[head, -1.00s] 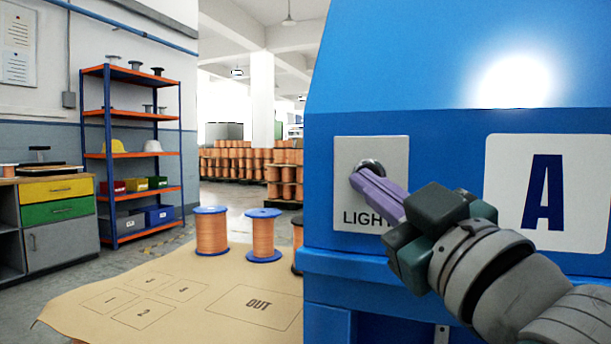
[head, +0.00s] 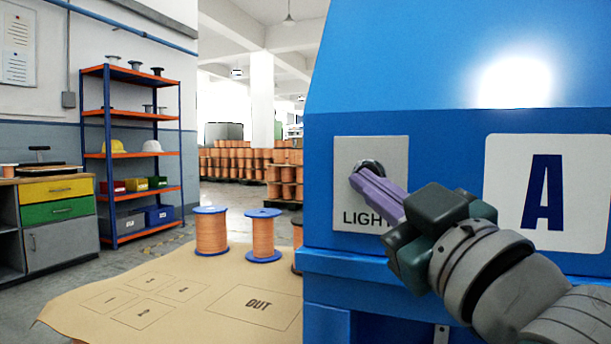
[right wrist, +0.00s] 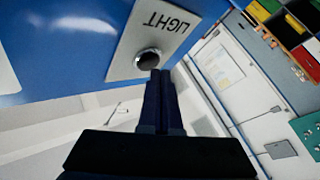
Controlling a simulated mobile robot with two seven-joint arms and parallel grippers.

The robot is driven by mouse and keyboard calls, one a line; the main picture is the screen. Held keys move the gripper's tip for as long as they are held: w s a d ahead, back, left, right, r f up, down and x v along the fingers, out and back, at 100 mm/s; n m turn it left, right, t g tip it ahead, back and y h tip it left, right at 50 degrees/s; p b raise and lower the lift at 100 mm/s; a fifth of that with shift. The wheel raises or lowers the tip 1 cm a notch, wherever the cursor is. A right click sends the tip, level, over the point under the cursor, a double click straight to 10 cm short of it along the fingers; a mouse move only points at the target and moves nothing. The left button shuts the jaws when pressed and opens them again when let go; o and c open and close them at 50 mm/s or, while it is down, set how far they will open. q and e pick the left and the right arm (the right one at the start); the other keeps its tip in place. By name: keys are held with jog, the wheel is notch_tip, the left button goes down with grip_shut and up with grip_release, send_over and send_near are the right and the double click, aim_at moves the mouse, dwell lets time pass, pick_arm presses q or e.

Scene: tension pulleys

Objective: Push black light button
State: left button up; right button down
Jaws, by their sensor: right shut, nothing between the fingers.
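The black light button (head: 371,165) sits in a metal ring on a pale grey plate (head: 345,190) marked LIGHT, on the front of the blue machine (head: 430,150). My right gripper (head: 355,178) is shut and empty, its purple fingertips at the lower edge of the button in the head view. In the right wrist view the button (right wrist: 148,60) shows whole just beyond the fingertips (right wrist: 160,74). I cannot tell whether they touch it. My left gripper is in neither view.
A white panel with the letter A (head: 546,195) is right of the plate. Copper spools (head: 211,232) stand on a tan mat (head: 180,290) at the left, marked with several numbered boxes and OUT. A shelf (head: 130,155) and cabinet (head: 58,215) stand farther back.

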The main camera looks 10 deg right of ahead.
dwell(0.4)
jog(key=shift+w+d, duration=0.25)
jog(key=shift+w, duration=0.1)
jog(key=shift+s+a+p, duration=0.25)
jog(key=shift+s+p, duration=0.1)
jog(key=shift+p, duration=0.05)
